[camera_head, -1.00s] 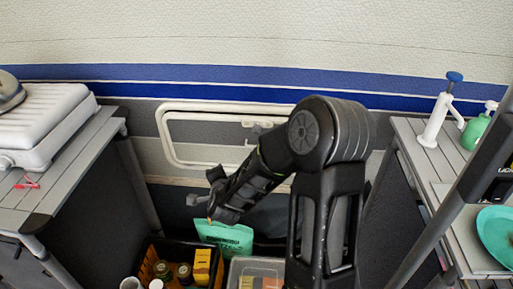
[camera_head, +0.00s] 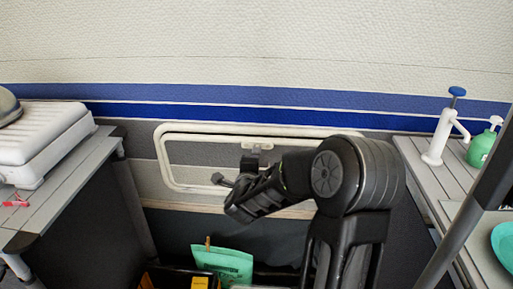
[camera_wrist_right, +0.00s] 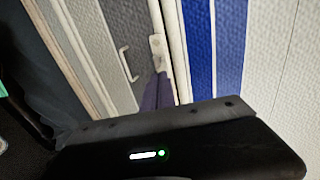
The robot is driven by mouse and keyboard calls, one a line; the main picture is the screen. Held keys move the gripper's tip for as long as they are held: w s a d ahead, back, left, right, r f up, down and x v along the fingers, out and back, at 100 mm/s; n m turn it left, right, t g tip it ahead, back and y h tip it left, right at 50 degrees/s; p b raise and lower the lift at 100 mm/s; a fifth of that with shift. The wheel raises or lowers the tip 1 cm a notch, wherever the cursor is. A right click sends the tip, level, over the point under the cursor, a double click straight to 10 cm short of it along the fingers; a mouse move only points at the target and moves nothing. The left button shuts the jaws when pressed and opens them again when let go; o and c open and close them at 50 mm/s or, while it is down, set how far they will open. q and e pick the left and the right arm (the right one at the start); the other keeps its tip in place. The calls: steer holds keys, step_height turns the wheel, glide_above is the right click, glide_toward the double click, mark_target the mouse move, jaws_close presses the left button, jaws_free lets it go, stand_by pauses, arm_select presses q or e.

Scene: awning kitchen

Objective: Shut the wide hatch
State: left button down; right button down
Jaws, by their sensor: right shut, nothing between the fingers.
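The wide hatch (camera_head: 190,160) is a grey panel in a rounded white frame, low in the caravan wall. It looks nearly flush with the wall, but I cannot tell whether it is fully closed. A small pale latch (camera_head: 259,147) sits at its upper edge; it also shows in the right wrist view (camera_wrist_right: 157,46). My right gripper (camera_head: 250,163) is shut and empty in front of the hatch, just below the latch. Its fingers (camera_wrist_right: 160,92) point at the latch; contact is unclear. My right arm hides the hatch's lower right part. My left gripper is out of view.
A left counter holds a white appliance (camera_head: 45,135). A right counter (camera_head: 420,170) holds a white pump bottle (camera_head: 438,138), a green bottle (camera_head: 482,148) and a teal plate (camera_head: 505,245). A crate (camera_head: 160,275) and green bag (camera_head: 225,263) lie below the hatch.

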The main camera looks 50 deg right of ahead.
glide_toward(258, 139)
steer(key=x, duration=0.2)
steer(key=f+x, duration=0.1)
steer(key=x, duration=0.1)
steer(key=shift+w+d+f, duration=0.15)
steer(key=shift+w+d, duration=0.15)
steer(key=shift+d, duration=0.05)
steer(key=shift+w+d+r, duration=0.25)
steer(key=shift+w+d, duration=0.6)
steer(key=shift+d, duration=0.2)
steer(key=shift+d+r, duration=0.15)
steer(key=shift+r, duration=0.25)
